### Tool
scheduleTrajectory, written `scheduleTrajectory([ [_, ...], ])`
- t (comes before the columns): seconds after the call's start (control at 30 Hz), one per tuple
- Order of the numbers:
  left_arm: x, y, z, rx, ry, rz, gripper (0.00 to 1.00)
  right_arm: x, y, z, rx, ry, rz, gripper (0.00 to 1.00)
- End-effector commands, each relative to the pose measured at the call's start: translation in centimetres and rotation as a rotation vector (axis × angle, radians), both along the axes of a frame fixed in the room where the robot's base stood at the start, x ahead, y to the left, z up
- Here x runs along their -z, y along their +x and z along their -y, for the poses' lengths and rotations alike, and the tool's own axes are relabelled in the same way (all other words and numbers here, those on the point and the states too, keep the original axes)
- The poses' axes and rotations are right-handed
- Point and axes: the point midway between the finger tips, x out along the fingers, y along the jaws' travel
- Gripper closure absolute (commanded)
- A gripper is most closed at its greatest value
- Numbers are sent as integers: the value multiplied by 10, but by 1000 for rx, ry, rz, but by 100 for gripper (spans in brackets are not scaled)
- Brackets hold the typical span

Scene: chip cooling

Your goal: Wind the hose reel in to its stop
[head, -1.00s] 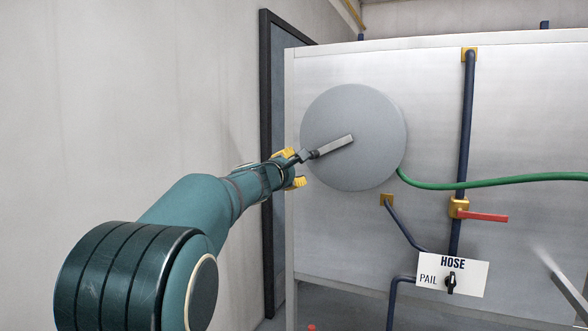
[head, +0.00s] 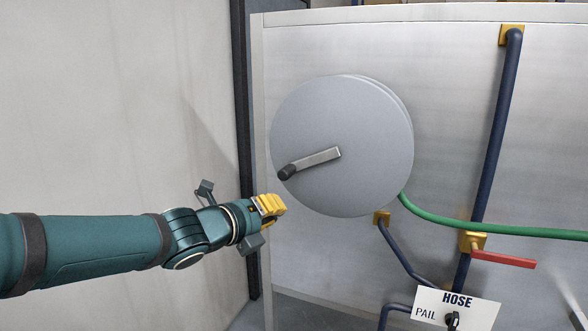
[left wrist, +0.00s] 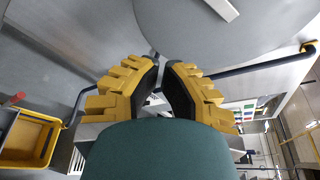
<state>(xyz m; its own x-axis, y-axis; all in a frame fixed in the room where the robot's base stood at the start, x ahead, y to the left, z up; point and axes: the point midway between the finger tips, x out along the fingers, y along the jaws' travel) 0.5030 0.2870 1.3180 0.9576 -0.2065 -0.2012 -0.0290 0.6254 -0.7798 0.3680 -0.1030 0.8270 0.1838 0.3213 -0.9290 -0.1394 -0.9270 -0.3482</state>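The hose reel (head: 365,115) is a round grey disc on the pale panel. Its crank arm (head: 318,157) points left and slightly down from the hub, with a dark knob (head: 288,172) at its end. A green hose (head: 480,229) leaves the reel's lower right. My left gripper (head: 271,207) is below and left of the knob, apart from it. In the left wrist view its yellow fingers (left wrist: 163,62) have a narrow gap at the tips with nothing between them. The reel face (left wrist: 255,25) and part of the crank (left wrist: 222,8) show beyond. My right gripper is out of view.
Right of the reel are a navy pipe (head: 497,125), a red valve lever (head: 504,259) and a HOSE/PAIL selector sign (head: 483,313). A dark door frame (head: 242,100) stands left of the panel. A yellow bin (left wrist: 32,138) shows in the left wrist view.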

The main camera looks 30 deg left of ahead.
Motion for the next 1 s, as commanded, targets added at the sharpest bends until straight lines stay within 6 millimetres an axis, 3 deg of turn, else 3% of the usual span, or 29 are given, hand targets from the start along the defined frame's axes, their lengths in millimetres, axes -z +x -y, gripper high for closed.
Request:
scheduleTrajectory([
  [0.13,2,-1,6,-1,-31,-12,100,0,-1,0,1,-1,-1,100],
  [0.27,7,14,9,0,-31,-13,100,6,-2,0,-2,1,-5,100],
  [0.7,24,95,27,1,-29,-12,100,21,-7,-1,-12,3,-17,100],
  [0.8,8,91,15,-3,-27,-9,100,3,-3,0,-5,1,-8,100],
  [1.0,-2,90,0,-2,-27,-9,100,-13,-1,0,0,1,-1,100],
])
